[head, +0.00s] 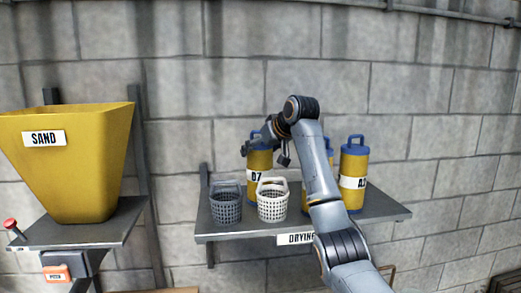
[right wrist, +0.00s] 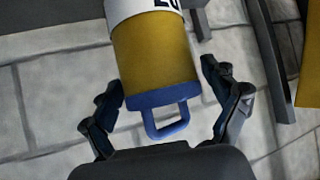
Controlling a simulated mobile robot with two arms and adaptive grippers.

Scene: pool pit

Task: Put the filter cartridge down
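The filter cartridge labelled 07 (head: 259,162), yellow with a blue cap, stands upright on the grey drying shelf (head: 377,212) behind the baskets. My right gripper (head: 264,143) is at its top. In the right wrist view this cartridge (right wrist: 155,55) shows upside down, its blue handle (right wrist: 168,122) towards my palm. The open fingers (right wrist: 161,76) lie on either side of it, with a gap on the right; on the left I cannot tell if they touch. My arm partly hides another yellow cartridge (head: 305,201). A third cartridge (head: 353,165) stands to the right. My left gripper is not in view.
A grey basket (head: 226,207) and a white basket (head: 272,205) stand at the shelf's front left. A yellow sand hopper (head: 75,165) is at the left, with a red button (head: 10,224) near it. A block wall is behind. The shelf's right end is clear.

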